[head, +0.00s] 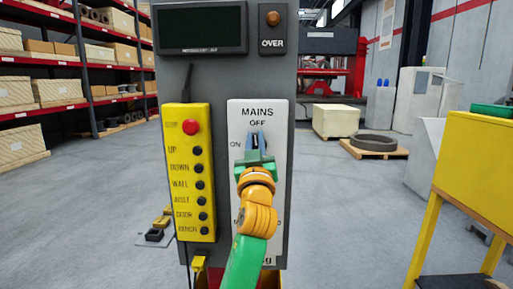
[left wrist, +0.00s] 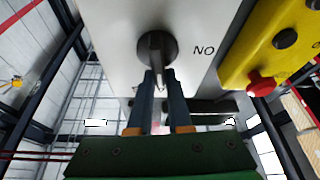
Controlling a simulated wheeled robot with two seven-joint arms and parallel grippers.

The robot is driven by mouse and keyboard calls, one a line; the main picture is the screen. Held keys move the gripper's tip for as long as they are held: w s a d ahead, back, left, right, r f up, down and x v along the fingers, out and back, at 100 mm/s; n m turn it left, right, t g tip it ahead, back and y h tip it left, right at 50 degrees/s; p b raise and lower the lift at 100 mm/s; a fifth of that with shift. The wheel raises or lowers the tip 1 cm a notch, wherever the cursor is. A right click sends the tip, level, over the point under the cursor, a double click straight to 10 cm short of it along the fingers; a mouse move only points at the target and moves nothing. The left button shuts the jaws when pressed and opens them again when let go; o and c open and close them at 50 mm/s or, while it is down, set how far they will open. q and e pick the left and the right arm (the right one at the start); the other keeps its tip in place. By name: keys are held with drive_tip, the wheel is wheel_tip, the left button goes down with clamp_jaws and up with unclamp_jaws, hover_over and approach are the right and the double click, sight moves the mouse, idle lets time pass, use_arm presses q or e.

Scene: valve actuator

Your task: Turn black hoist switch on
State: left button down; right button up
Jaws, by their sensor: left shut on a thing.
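A dark round rotary switch (left wrist: 150,44) with a narrow lever sits on a white plate (head: 279,112) marked MAINS, OFF and ON. In the left wrist view the lever stands between the two blue fingers of my left gripper (left wrist: 159,76). My left gripper is shut on this lever, and it also shows in the head view (head: 257,139), reaching the plate just below the word OFF. The gripper and arm hide most of the switch in the head view. They also cover the plate's lower half, where only scraps of lettering show. My right gripper is not in view.
A yellow button box (head: 189,222) with a red stop button hangs left of the plate on the grey panel (head: 216,88). A display (head: 201,27) is above. A yellow stand (head: 474,170) is at right.

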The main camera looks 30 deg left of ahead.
use_arm(q)
drive_tip(key=n, duration=0.1)
drive_tip(key=n+g+y+b, duration=0.1)
drive_tip(key=n+b, duration=0.1)
drive_tip(key=n, duration=0.1)
drive_tip(key=shift+s+a+f, duration=0.1)
drive_tip(key=shift+a+f, duration=0.05)
drive_tip(key=shift+f, duration=0.1)
drive_tip(key=n+g, duration=0.1)
drive_tip(key=n, duration=0.2)
drive_tip(key=n+g+y, duration=0.1)
drive_tip(key=n+g, duration=0.1)
drive_tip(key=n, duration=0.1)
drive_tip(key=a+n+g+y, duration=0.1)
drive_tip(key=n, duration=0.2)
drive_tip(key=shift+s+g+b, duration=0.25)
drive_tip(key=shift+g+b, duration=0.05)
drive_tip(key=shift+b, duration=0.1)
drive_tip(key=n+g+p, duration=0.1)
drive_tip(key=n, duration=0.2)
drive_tip(key=f+n+g+h+p, duration=0.1)
drive_tip(key=n, duration=0.2)
drive_tip(key=shift+s+a, duration=0.1)
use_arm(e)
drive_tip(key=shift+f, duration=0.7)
use_arm(q)
drive_tip(key=shift+f, duration=0.1)
